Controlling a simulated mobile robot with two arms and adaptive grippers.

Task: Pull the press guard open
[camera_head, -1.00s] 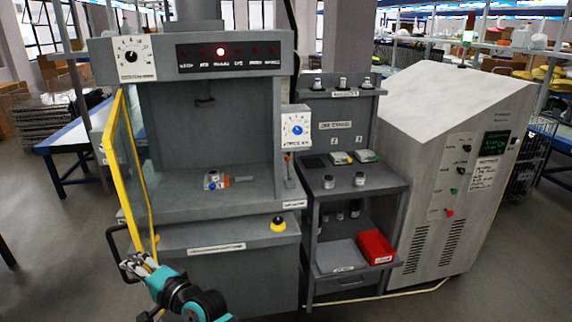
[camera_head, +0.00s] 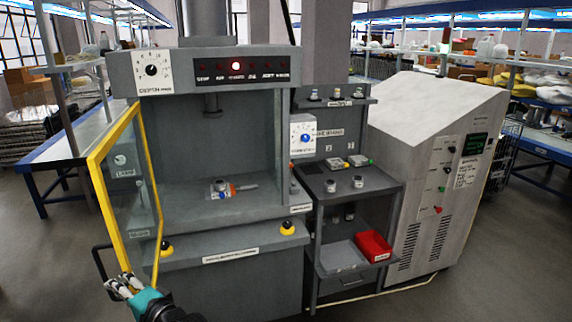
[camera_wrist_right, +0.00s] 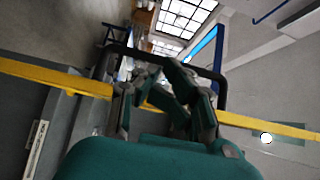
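The press guard (camera_head: 124,200) is a clear panel in a yellow frame on the left side of the grey press (camera_head: 225,150). It stands swung outward to the left, leaving the press front uncovered. Its black bar handle (camera_head: 96,262) sticks out at the lower left. My right gripper (camera_head: 120,285) is at this handle, its fingers drawn together there. In the right wrist view the fingers (camera_wrist_right: 160,75) converge at the handle (camera_wrist_right: 122,50), partly hiding it, with the yellow frame (camera_wrist_right: 55,77) running behind. My left gripper is not in view.
A small part (camera_head: 220,188) lies on the press bed. Yellow buttons (camera_head: 287,228) sit on the press front. To the right stand a grey shelf with a red bin (camera_head: 373,246) and a pale cabinet (camera_head: 430,170). A blue-edged table (camera_head: 70,150) is behind the guard.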

